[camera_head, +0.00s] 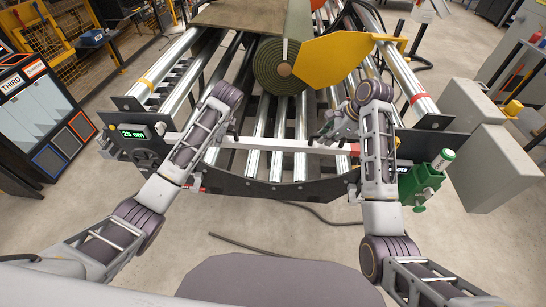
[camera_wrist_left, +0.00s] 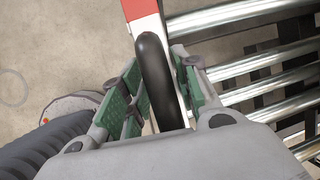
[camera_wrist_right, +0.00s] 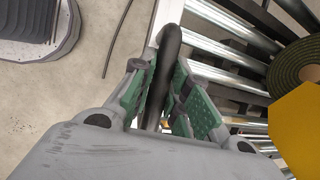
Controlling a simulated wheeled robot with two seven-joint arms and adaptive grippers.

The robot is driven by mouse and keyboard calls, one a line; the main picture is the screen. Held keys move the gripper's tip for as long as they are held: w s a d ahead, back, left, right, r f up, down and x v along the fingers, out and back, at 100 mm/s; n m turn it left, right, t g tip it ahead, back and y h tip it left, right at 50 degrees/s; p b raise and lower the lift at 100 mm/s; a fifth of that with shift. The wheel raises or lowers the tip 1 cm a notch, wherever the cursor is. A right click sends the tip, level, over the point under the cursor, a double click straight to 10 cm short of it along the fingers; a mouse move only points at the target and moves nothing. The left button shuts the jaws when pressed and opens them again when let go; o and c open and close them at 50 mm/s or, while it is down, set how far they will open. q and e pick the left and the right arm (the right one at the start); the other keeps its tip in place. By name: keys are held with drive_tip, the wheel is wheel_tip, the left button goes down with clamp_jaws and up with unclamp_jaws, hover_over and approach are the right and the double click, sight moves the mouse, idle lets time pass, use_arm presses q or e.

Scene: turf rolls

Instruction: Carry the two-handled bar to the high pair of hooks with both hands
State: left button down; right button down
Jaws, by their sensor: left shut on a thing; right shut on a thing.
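The two-handled bar (camera_head: 275,144) is a long pale bar with red marks, lying roughly level across the front of the roller machine in the head view. My left gripper (camera_wrist_left: 158,72) is shut on one black handle (camera_wrist_left: 150,55), with green pads on both sides; the bar's red and white end (camera_wrist_left: 146,28) shows beyond it. My right gripper (camera_wrist_right: 161,72) is shut on the other black handle (camera_wrist_right: 169,45), and the pale bar (camera_wrist_right: 166,14) passes beyond it. In the head view both grippers are partly hidden by my arms. I cannot pick out the high hooks with certainty.
A turf roll (camera_head: 268,72) lies on the rollers, beside a yellow plate (camera_head: 325,58). A dark curved front plate (camera_head: 275,188) spans the machine below the bar. A display (camera_head: 132,134) is at left, a green unit (camera_head: 424,182) and grey box (camera_head: 490,140) at right.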

use_arm(q)
drive_tip(key=shift+f, duration=0.35)
use_arm(e)
drive_tip(key=shift+d+f, duration=0.1)
drive_tip(key=shift+f, duration=0.15)
use_arm(q)
drive_tip(key=shift+f, duration=0.65)
use_arm(e)
drive_tip(key=shift+w+f, duration=0.1)
drive_tip(key=shift+f, duration=0.5)
use_arm(q)
drive_tip(key=c, duration=1.5)
unclamp_jaws()
drive_tip(key=shift+f, duration=0.15)
use_arm(e)
drive_tip(key=c, duration=1.8)
unclamp_jaws()
drive_tip(key=shift+f, duration=0.2)
drive_tip(key=shift+c, duration=0.2)
use_arm(q)
drive_tip(key=o, duration=0.4)
drive_tip(key=shift+s, duration=0.1)
use_arm(e)
drive_tip(key=o, duration=0.5)
drive_tip(key=shift+c, duration=0.2)
use_arm(q)
drive_tip(key=shift+o, duration=0.2)
drive_tip(key=shift+r, duration=0.2)
